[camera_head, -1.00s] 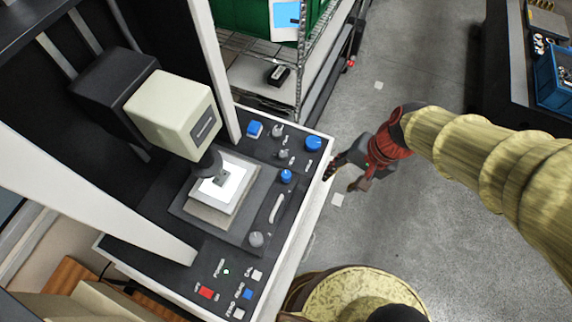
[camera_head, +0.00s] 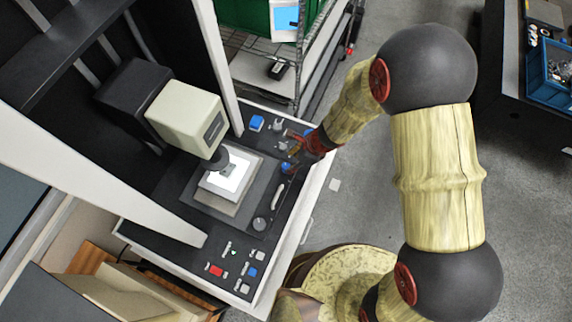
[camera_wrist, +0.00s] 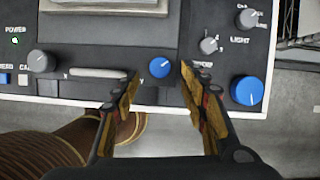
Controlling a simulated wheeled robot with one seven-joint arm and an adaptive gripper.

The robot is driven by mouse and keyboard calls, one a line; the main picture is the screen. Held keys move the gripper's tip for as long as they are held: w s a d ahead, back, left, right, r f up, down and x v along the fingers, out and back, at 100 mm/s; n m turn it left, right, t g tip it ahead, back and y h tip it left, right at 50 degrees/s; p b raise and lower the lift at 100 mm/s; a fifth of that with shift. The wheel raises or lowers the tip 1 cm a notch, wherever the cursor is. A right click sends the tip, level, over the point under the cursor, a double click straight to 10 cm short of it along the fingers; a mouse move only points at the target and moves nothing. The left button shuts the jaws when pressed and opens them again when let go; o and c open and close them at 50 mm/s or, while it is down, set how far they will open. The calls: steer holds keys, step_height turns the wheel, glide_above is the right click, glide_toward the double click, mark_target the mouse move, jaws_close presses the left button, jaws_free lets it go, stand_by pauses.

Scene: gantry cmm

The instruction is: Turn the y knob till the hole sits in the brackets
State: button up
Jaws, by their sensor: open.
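A small blue knob (camera_wrist: 161,67) sits on the machine's dark front panel, with a small letter mark beside it that looks like a Y. In the wrist view my gripper (camera_wrist: 158,76) is open, with one fingertip on either side of this knob in the picture. Whether the fingers touch it I cannot tell. In the head view the blue knob (camera_head: 286,168) shows just below my gripper (camera_head: 294,147). The lit stage (camera_head: 228,180) lies under the cream measuring head (camera_head: 188,117). The hole and the brackets cannot be made out.
A grey knob (camera_wrist: 39,61) and a pale bar handle (camera_wrist: 97,73) lie left of the blue knob. Light knobs (camera_wrist: 209,45) and a large blue knob (camera_wrist: 246,90) lie to its right. A wire shelf (camera_head: 275,55) stands behind.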

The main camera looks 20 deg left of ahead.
mark_target(286, 166)
steer(key=x, duration=0.6)
steer(key=shift+a+f+b, duration=0.2)
steer(key=shift+f+b, duration=0.1)
steer(key=shift+f, duration=0.05)
steer(key=shift+c, duration=0.7)
jaws_close()
